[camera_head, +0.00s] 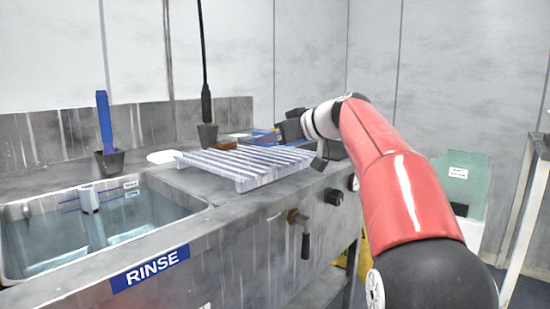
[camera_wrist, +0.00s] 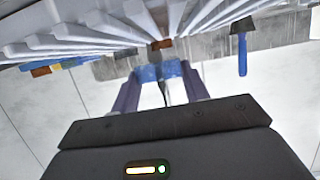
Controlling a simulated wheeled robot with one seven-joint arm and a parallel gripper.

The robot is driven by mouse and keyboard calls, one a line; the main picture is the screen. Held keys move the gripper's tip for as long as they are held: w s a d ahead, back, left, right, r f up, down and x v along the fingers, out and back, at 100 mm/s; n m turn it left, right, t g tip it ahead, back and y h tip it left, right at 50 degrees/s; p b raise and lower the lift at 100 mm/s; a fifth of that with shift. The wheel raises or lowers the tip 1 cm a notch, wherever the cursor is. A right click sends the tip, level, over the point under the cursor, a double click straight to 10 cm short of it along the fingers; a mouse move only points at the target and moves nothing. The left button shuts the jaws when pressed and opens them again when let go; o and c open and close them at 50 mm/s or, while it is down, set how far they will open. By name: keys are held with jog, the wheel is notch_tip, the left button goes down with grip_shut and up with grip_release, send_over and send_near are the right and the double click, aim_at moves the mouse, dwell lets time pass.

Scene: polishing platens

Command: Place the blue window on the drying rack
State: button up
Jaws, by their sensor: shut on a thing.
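The blue window (camera_wrist: 158,72) is between the two fingers of my gripper (camera_wrist: 160,79) in the wrist view, and the gripper is shut on it. The drying rack (camera_head: 248,164) is a pale slatted stand on the counter beside the sink in the head view. Its slats (camera_wrist: 88,42) cross the top of the wrist view. In the head view my gripper's dark body (camera_head: 290,128) is at the rack's far right end. The fingers cannot be made out there, and I cannot tell whether the window touches the rack.
A water-filled sink (camera_head: 150,207) marked RINSE is left of the rack. A blue-handled tool (camera_head: 104,122) stands in a dark holder, with another dark holder (camera_head: 207,134) behind the rack. A brown block (camera_head: 226,142) lies behind the rack. A pale green bin (camera_head: 462,180) stands at right.

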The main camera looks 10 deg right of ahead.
aim_at(276, 161)
jog(key=shift+f+b, duration=0.35)
jog(key=shift+f, duration=1.3)
jog(key=shift+f, duration=0.1)
jog(key=o, duration=1.1)
jog(key=shift+s+d+r, duration=0.1)
jog(key=shift+r, duration=0.1)
jog(key=v, duration=1.1)
jog(key=shift+s+d+r+b, duration=0.1)
jog(key=shift+s+d+b, duration=0.15)
jog(key=shift+b, duration=0.1)
